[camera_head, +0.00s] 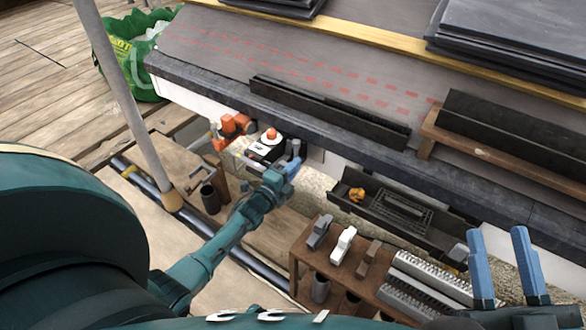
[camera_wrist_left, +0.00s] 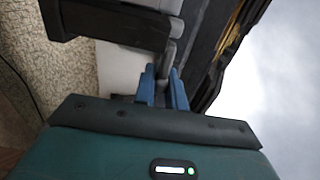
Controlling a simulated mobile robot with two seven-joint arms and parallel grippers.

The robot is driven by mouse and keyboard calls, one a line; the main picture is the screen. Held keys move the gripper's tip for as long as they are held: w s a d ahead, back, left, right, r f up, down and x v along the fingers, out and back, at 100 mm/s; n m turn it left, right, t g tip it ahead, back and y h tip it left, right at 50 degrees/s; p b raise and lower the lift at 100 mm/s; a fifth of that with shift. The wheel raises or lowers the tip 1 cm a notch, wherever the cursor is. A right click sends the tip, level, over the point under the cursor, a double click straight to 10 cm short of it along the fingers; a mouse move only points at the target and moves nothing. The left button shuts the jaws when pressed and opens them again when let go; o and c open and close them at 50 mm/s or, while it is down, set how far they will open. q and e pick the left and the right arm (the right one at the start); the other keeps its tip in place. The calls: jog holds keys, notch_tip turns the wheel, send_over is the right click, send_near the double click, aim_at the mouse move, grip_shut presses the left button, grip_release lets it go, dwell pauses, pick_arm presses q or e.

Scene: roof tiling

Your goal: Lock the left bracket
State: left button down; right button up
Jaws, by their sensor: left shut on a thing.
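My left gripper (camera_head: 293,163) reaches under the dark roof edge, beside the white wall. In the left wrist view its blue fingers (camera_wrist_left: 162,80) are closed around a slim grey piece (camera_wrist_left: 167,60), which looks like the lever of the left bracket. The piece extends up towards a dark part with a grey end (camera_wrist_left: 130,25). In the head view the bracket cannot be made out behind the fingers and roof edge. My right gripper (camera_head: 502,250) is at the lower right, its two blue fingers apart with nothing between them.
A black gutter (camera_head: 440,240) with a grate and an orange item runs below the eave. A wooden tool rack (camera_head: 305,250) stands in front of it. An orange tool (camera_head: 232,124) and a black-and-white box (camera_head: 267,150) are left of my left gripper. A grey pole (camera_head: 122,80) stands at the left.

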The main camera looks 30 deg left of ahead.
jog(key=shift+w+r, duration=0.1)
jog(key=shift+r, duration=0.1)
dwell(0.3)
pick_arm(q)
jog(key=c, duration=1.4)
grip_release()
jog(key=shift+c, duration=0.2)
pick_arm(e)
jog(key=shift+f, duration=0.1)
pick_arm(q)
jog(key=shift+s, duration=0.1)
